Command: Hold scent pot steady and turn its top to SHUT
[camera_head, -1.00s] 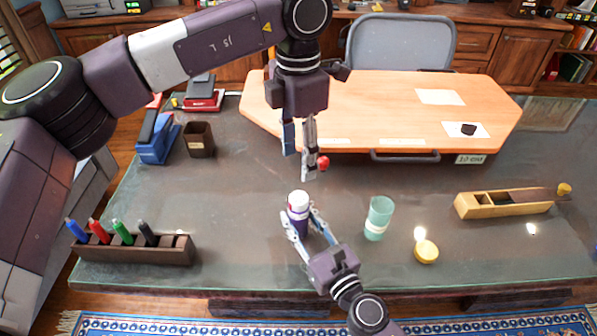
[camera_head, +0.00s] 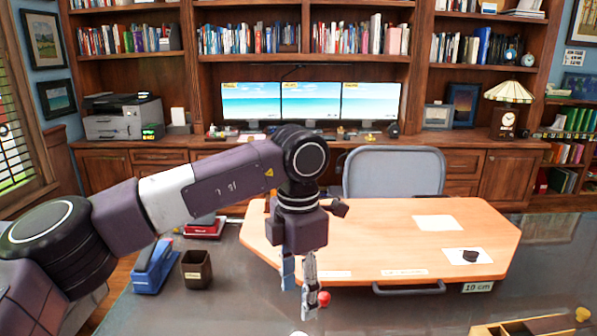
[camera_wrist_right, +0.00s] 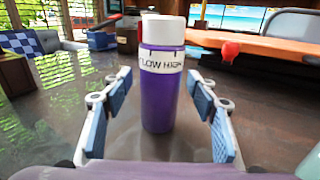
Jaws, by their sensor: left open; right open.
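The scent pot (camera_wrist_right: 157,100) stands upright on the desk in the right wrist view, with a purple body and a white top (camera_wrist_right: 163,30). A white band below the top reads LOW and HIGH; a red mark shows at the top's left edge. My right gripper (camera_wrist_right: 160,98) is open, its blue-padded fingers on either side of the pot with visible gaps. In the head view my left gripper (camera_head: 298,290) is open and empty, pointing down. Only a sliver of something white shows below it at the bottom edge. The right gripper is out of the head view.
A small red ball (camera_head: 324,298) is beside the left fingertips; its support is unclear. The raised wooden desk section (camera_head: 350,230) lies behind. A blue stapler-like item (camera_head: 153,270) and a brown cup (camera_head: 196,270) stand left. A wooden box (camera_head: 530,325) is at lower right.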

